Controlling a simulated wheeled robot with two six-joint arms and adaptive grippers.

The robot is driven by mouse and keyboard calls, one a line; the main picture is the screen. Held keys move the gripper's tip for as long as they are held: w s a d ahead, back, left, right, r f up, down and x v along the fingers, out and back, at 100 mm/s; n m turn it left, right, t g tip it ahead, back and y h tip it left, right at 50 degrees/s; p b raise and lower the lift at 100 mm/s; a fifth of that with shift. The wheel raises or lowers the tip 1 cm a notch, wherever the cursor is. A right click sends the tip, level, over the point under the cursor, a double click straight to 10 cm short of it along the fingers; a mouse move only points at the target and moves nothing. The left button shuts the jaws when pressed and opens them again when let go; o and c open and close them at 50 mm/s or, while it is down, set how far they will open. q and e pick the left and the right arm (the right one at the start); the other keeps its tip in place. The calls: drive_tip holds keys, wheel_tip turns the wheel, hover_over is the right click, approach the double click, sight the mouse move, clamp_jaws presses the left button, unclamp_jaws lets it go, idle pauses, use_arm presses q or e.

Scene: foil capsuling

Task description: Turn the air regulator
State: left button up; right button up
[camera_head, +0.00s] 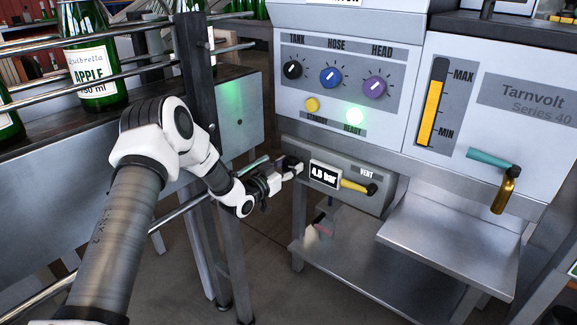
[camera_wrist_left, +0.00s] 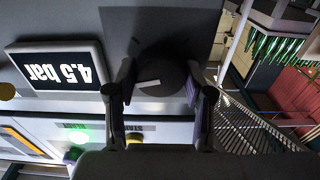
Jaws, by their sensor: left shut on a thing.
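The air regulator is a round black knob with a pale pointer line (camera_wrist_left: 158,76) on the grey panel beside the pressure display. My left gripper (camera_head: 292,169) reaches the panel's left end in the head view, where its fingers hide most of the knob. In the wrist view my left gripper (camera_wrist_left: 158,88) has a finger on each side of the knob and is shut on it. The pressure display (camera_head: 324,177) also shows upside down in the wrist view (camera_wrist_left: 58,66), where it reads 4.5 bar. My right gripper is not in view.
A yellow vent lever (camera_head: 355,186) sits right of the display. Above are the tank, hose and head dials and a lit green ready lamp (camera_head: 354,116). A conveyor with rails and green bottles (camera_head: 97,70) stands left. A bare steel shelf (camera_head: 450,235) juts out at right.

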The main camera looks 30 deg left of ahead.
use_arm(q)
drive_tip(key=n, duration=0.3)
drive_tip(key=shift+n, duration=0.4)
drive_tip(key=n, duration=0.3)
drive_tip(key=shift+a+n, duration=0.1)
drive_tip(key=shift+n, duration=0.2)
drive_tip(key=n, duration=0.3)
drive_tip(key=shift+n+b, duration=0.3)
drive_tip(key=shift+b, duration=0.05)
drive_tip(key=shift+n+b, duration=0.3)
drive_tip(key=shift+n, duration=1.7)
drive_tip(key=o, duration=1.2)
drive_tip(key=shift+w+f, duration=0.1)
drive_tip(key=shift+c, duration=0.2)
